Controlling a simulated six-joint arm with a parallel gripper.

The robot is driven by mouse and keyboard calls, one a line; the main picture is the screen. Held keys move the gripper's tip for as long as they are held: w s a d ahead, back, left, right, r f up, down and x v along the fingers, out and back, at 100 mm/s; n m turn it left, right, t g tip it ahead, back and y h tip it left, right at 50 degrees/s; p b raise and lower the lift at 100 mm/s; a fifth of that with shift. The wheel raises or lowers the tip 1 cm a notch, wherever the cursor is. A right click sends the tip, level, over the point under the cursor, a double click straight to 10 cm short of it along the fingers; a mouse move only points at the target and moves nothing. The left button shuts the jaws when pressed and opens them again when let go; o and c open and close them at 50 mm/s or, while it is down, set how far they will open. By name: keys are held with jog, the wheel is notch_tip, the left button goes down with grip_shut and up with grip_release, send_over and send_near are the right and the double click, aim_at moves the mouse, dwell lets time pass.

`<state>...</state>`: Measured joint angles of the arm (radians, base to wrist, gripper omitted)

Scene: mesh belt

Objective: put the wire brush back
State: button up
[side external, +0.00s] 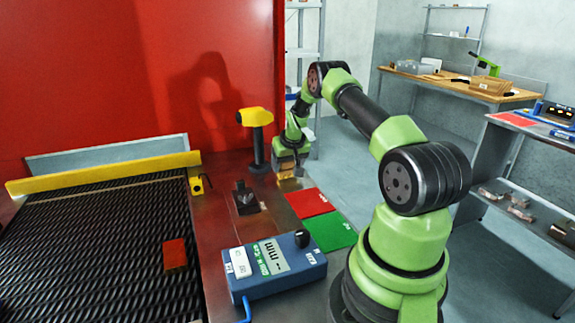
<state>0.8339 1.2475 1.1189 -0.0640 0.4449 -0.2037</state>
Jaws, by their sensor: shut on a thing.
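My gripper (289,171) points down at the far end of the dark red-brown table, right of the yellow-headed device on a black post. It is shut on a small tan-brown thing, likely the wire brush (290,185), which shows just under the fingers. The fingers hide part of it, and its bristles cannot be made out. I cannot tell whether it touches the table.
The yellow-headed device (255,116) stands close left of my gripper. A black fixture (246,198), red pad (309,203), green pad (331,232) and blue gauge box (275,264) are nearby. A red-orange block (175,254) lies on the mesh belt (100,250).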

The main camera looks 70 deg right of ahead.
jog(key=shift+f, duration=0.25)
jog(key=shift+f, duration=0.15)
jog(key=o, duration=0.9)
